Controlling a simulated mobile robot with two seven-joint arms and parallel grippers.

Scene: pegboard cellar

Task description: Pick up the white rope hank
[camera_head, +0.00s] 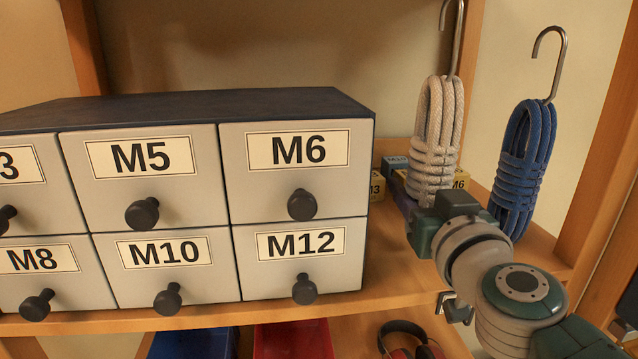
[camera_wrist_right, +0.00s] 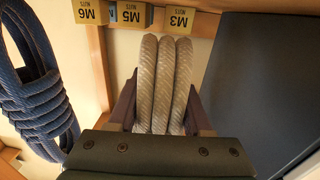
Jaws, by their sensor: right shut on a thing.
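The white rope hank (camera_head: 434,125) hangs upright below a metal S-hook (camera_head: 452,38), to the right of the drawer cabinet. It is a long loop with several wraps around its lower half. My right gripper (camera_wrist_right: 161,92) is shut on it, with one dark finger on each side of the pale strands in the right wrist view (camera_wrist_right: 160,65). In the head view my right gripper (camera_head: 430,200) is at the hank's lower end, and the wrist hides the hank's bottom. My left gripper is not in view.
A blue rope hank (camera_head: 525,160) hangs close by on the right from its own hook. The drawer cabinet (camera_head: 300,220) stands on the shelf to the left. Small nut boxes (camera_wrist_right: 178,20) sit behind the white hank. Wooden posts (camera_head: 600,150) frame the shelf.

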